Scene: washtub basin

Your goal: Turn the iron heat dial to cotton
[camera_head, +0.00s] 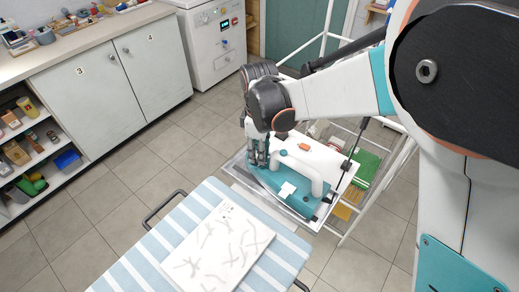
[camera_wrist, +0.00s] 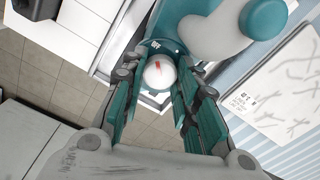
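The iron (camera_head: 312,171), teal with a white handle, rests on a white surface beside the striped ironing board. My gripper (camera_head: 257,155) points down at the iron's left end. My gripper (camera_wrist: 158,98) is open, with one finger on each side of the dial. I cannot tell whether the fingers touch it. The white handle also shows in the wrist view (camera_wrist: 210,38). In the head view the gripper hides the dial.
The striped ironing board (camera_head: 150,257) carries a white sheet with grey creases (camera_head: 222,247). A metal rack (camera_head: 398,165) holding green and yellow items stands at the right. Grey cabinets (camera_head: 115,85) and a white appliance (camera_head: 212,45) are behind. Tiled floor (camera_head: 110,200) is clear at the left.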

